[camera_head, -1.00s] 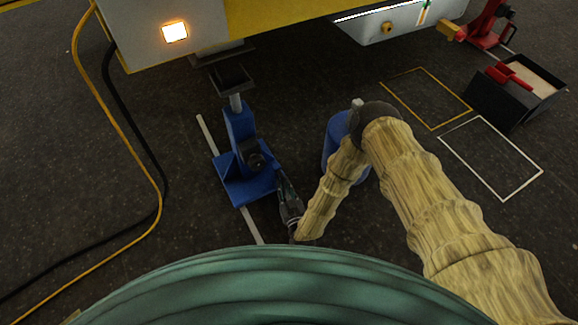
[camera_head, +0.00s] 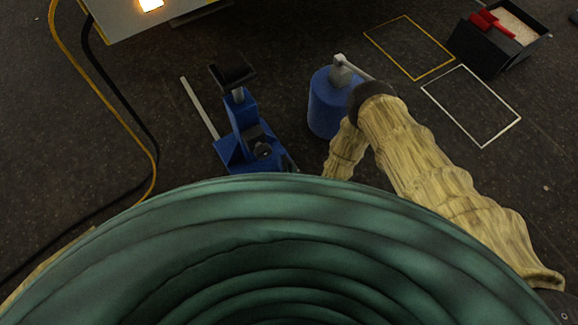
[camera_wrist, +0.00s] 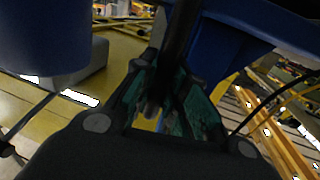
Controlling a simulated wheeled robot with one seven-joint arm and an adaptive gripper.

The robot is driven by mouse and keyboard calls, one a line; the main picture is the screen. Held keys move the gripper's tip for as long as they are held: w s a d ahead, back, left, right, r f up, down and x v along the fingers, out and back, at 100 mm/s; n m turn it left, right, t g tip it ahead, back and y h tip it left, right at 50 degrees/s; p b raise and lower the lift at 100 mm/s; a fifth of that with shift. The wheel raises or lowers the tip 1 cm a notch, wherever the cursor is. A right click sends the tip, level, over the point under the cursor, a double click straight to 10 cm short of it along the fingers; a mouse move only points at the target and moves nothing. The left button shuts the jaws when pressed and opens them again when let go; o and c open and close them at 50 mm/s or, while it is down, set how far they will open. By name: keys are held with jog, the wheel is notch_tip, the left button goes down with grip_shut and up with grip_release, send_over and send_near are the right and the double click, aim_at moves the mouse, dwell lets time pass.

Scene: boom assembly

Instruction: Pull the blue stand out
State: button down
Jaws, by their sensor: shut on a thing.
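The blue stand (camera_head: 244,128) stands upright on the dark floor in the head view, with a black pad (camera_head: 232,71) on a grey post. The pad is clear of the white machine body above it. My gripper (camera_wrist: 165,95) is shut on a dark bar (camera_wrist: 184,38) in the wrist view. The bar runs up beside a blue part at the upper right, which appears to belong to the stand. In the head view my green body hides my gripper and the stand's near edge.
A blue cylinder (camera_head: 327,104) stands right of the stand, close to my arm. A yellow hose (camera_head: 88,100) and a black cable lie at left. A black box (camera_head: 497,38) and painted rectangles are at right. A white floor strip (camera_head: 200,108) runs beside the stand.

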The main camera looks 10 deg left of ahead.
jog(key=shift+s+a, duration=0.1)
jog(key=shift+s, duration=0.05)
jog(key=c, duration=1.4)
grip_release()
jog(key=shift+r, duration=5)
